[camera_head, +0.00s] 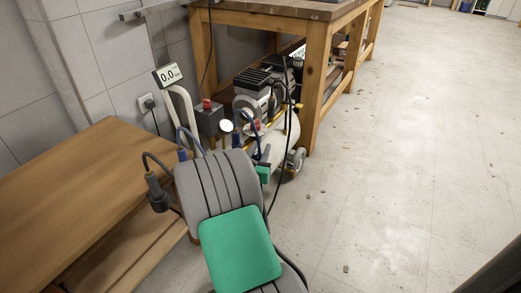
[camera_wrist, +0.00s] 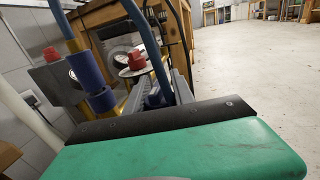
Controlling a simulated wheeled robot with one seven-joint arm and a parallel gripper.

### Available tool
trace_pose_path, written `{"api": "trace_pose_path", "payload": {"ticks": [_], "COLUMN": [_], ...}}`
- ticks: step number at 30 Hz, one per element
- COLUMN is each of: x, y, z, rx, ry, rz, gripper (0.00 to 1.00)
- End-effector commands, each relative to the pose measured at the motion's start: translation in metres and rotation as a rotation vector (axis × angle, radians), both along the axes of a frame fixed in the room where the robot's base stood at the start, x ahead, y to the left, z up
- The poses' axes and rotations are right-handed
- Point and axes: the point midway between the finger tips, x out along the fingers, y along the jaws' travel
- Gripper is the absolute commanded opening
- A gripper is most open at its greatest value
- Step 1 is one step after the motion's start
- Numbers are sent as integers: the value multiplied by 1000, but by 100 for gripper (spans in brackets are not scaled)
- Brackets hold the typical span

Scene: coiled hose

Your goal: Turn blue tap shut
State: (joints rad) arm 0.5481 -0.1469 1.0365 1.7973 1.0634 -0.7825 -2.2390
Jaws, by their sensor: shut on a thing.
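My gripper (camera_wrist: 168,86) is at the compressor (camera_head: 284,128), low at its near end. Its grey fingers are shut on a small blue piece, the blue tap (camera_wrist: 153,98), of which only a little shows between them. The tap's handle angle cannot be told. In the head view my gripper (camera_head: 263,157) is partly hidden behind my own arm, and the tap cannot be made out there. My green hand housing fills the bottom of the wrist view.
A red knob (camera_wrist: 137,60) stands just beyond my fingers. Blue hose couplings (camera_wrist: 86,68) and hoses are close on the left. A wooden bench (camera_head: 75,190) is at left, a workbench (camera_head: 316,75) behind. A display (camera_head: 168,75) reads 0.0. The floor at right is clear.

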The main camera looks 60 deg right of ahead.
Motion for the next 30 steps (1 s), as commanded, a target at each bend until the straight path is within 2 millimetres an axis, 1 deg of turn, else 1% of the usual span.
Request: {"api": "trace_pose_path", "payload": {"ticks": [1,8,20,30], "x": [0,0,0,2], "y": [0,0,1,2], "z": [0,0,2,7], "rx": [0,0,2,7], "ry": [0,0,1,5], "rz": [0,1,18,132], "gripper": [19,0,0,0]}}
